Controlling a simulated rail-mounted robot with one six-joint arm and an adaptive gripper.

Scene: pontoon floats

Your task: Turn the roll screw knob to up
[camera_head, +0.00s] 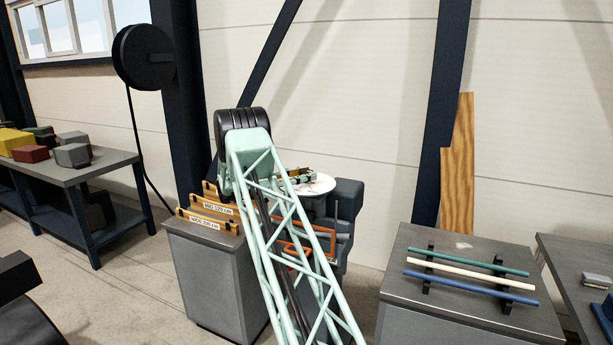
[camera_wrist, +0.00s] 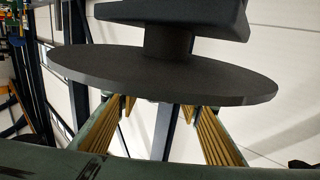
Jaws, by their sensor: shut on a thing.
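In the wrist view, the two yellow ribbed fingers of my gripper (camera_wrist: 164,104) reach up from the bottom, a gap apart. A broad dark grey disc (camera_wrist: 110,68) on a short round neck crosses in front of their tips. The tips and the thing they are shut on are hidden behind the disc. I cannot tell whether this disc is part of the roll screw knob. In the head view, my pale green lattice arm covers much of the middle. Beside it, a white round plate (camera_head: 325,185) tops a dark grey machine (camera_head: 347,208). I cannot make out the knob or its setting there.
Wooden gauge blocks (camera_head: 212,221) marked in mm stand on a grey cabinet (camera_head: 207,285) left of my arm. A right-hand cabinet (camera_head: 395,262) carries green, white and blue rods (camera_head: 470,282) on black holders. A far-left bench (camera_head: 75,177) bears coloured blocks.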

